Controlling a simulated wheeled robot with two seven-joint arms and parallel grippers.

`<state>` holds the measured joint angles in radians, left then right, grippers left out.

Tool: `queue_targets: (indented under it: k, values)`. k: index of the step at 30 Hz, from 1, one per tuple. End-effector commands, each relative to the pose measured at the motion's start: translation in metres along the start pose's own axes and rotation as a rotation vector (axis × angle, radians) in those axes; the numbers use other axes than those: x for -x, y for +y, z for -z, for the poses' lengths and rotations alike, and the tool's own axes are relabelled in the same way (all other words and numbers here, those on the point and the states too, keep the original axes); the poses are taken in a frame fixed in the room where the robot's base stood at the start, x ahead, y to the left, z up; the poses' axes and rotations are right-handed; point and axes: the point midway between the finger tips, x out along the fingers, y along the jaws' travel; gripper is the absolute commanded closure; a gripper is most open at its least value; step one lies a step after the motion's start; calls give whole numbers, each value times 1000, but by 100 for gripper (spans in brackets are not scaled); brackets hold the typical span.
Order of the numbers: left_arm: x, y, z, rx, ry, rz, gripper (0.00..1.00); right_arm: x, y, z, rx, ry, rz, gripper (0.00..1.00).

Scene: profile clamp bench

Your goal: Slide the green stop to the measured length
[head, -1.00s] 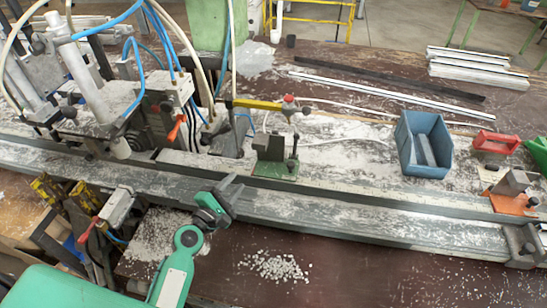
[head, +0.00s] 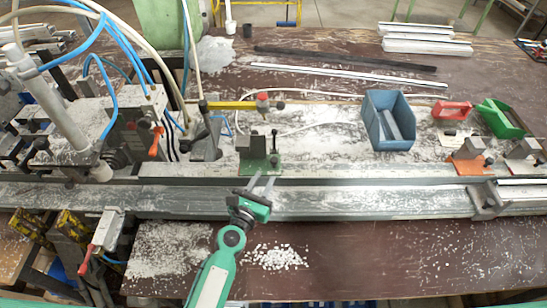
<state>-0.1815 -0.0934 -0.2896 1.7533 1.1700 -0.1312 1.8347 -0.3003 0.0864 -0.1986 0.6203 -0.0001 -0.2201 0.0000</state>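The green stop (head: 259,158) is a small block with a dark upright lever. My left gripper (head: 261,184) is over the rail, just in front of the stop. Its two grey fingers point at the stop with a gap between them, and nothing shows in the gap. The fingertips are close to the stop's front edge; I cannot tell whether they touch it. My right gripper is not in view.
An orange stop (head: 469,158) sits farther right, near a grey end clamp (head: 487,200). A blue bin (head: 388,120), a red bin (head: 452,110) and a green bin (head: 500,118) stand behind the rail. The clamp machine (head: 140,125) fills the left. The rail between the green and orange stops looks clear.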

Motion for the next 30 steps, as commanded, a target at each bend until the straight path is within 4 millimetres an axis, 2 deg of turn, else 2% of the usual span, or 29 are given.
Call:
queue_targets:
  k: [1, 9, 15, 21, 29, 30]
  values:
    - [-10, 0, -2, -1, -1, 1, 70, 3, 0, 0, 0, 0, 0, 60]
    - [-55, 0, -2, -1, -1, 0, 70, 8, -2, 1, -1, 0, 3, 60]
    - [-77, 0, -1, -2, -1, 0, 70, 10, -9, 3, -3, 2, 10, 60]
    - [-86, 0, 0, -1, 0, 0, 70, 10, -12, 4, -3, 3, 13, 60]
    - [-87, 0, 0, -1, 0, 0, 70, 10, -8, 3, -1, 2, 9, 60]
    - [-87, 0, 0, -1, 0, 0, 76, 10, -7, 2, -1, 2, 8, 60]
